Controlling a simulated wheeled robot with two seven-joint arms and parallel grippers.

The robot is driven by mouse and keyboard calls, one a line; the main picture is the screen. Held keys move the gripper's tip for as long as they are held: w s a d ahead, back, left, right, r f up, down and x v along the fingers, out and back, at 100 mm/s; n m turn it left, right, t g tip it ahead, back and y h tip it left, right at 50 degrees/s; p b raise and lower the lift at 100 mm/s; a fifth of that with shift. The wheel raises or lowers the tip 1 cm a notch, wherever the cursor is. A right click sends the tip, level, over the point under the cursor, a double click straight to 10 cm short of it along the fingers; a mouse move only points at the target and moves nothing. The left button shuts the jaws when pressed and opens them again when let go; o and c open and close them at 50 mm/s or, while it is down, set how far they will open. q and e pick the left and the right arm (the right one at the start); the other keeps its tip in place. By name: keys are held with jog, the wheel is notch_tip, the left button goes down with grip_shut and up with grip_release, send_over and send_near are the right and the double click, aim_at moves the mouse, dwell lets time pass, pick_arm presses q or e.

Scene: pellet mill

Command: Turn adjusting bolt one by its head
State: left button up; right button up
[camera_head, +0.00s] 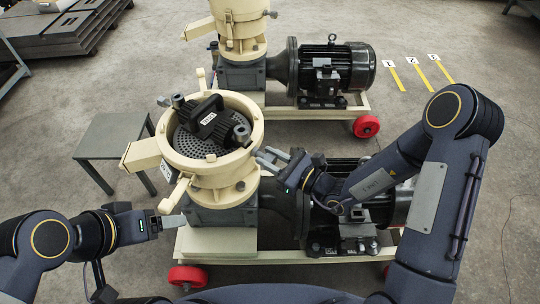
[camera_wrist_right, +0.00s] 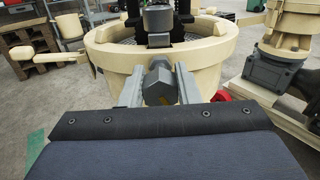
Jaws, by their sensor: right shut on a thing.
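The cream mill (camera_head: 258,140) stands in the middle of the head view, its round bowl open at the top. In the right wrist view a grey hexagonal bolt head (camera_wrist_right: 159,83) sticks out from the outside of the bowl wall (camera_wrist_right: 110,62). My right gripper (camera_head: 268,159) is at the bowl's right side, shut on this bolt head, with one finger on each side in the right wrist view (camera_wrist_right: 158,88). The bolt head is not clear in the head view. My left gripper (camera_head: 180,221) is apart from the bowl at lower left; its finger gap does not show.
A black roller assembly (camera_head: 207,120) with grey ends sits over the perforated die (camera_head: 190,146). The motor (camera_head: 345,205) is under my right arm. A grey table (camera_head: 115,135) stands left. A second mill (camera_head: 240,45) stands behind, with numbered floor marks (camera_head: 410,70) at its right.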

jog(key=m+p, duration=0.2)
jog(key=m, duration=0.2)
jog(key=shift+w+d+r, duration=0.1)
jog(key=shift+m+p, duration=0.8)
jog(key=shift+m, duration=0.1)
jog(key=o, duration=1)
jog(key=shift+d, duration=0.1)
jog(key=v, duration=0.7)
jog(key=shift+s+d, duration=0.25)
